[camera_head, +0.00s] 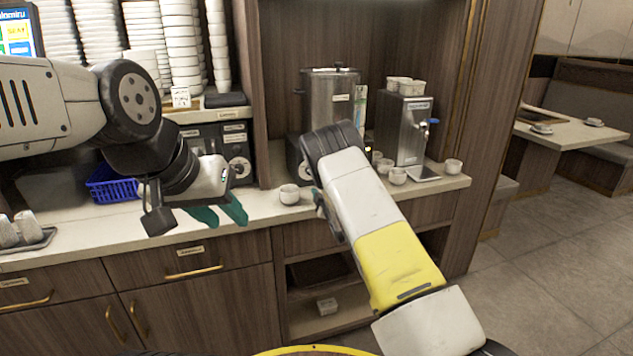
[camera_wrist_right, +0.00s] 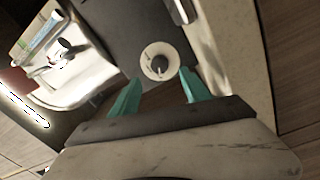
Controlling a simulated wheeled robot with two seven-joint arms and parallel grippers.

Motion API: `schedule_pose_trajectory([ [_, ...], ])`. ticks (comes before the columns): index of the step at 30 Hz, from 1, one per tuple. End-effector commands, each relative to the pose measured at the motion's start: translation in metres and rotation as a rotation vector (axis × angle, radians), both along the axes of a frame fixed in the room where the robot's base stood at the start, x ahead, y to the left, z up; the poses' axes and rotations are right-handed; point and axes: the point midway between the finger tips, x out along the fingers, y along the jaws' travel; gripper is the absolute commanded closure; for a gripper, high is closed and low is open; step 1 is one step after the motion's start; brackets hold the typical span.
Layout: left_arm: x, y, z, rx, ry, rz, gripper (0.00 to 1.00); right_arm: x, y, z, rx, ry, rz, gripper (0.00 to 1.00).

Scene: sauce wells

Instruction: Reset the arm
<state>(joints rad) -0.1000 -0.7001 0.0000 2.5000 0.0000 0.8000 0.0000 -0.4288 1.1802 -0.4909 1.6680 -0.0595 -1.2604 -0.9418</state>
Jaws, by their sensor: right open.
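My left gripper (camera_head: 226,216) hangs over the counter's front edge in the head view, its two teal fingers pointing down and right. A gap shows between the fingertips and nothing is held. My right arm (camera_head: 365,195) rises from the lower right in the head view and hides most of its own gripper. In the right wrist view my right gripper (camera_wrist_right: 154,88) is open and empty. A round white dial with a grey knob (camera_wrist_right: 159,66) lies beyond and between its fingertips, on a dark panel, apart from them.
The counter (camera_head: 262,208) holds a white cup (camera_head: 289,194), a metal urn (camera_head: 331,97), a steel dispenser (camera_head: 403,130), a blue basket (camera_head: 110,185) and a cup tray (camera_head: 28,240). Stacked bowls (camera_head: 183,45) stand on the shelf. Open floor lies right.

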Motion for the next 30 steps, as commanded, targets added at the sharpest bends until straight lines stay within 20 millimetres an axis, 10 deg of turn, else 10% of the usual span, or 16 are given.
schedule_pose_trajectory([
  [9,0.000,0.000,0.000,0.000,0.000,0.000,0.64,0.002,-0.005,0.007,0.017,0.015,-0.016,0.45],
  [17,0.000,0.000,0.000,0.000,0.000,0.000,0.64,-0.003,-0.061,0.080,0.244,0.207,-0.174,0.45],
  [30,0.000,0.000,0.000,0.000,0.000,0.000,0.64,-0.135,-0.123,0.196,0.748,0.650,-0.375,0.45],
])
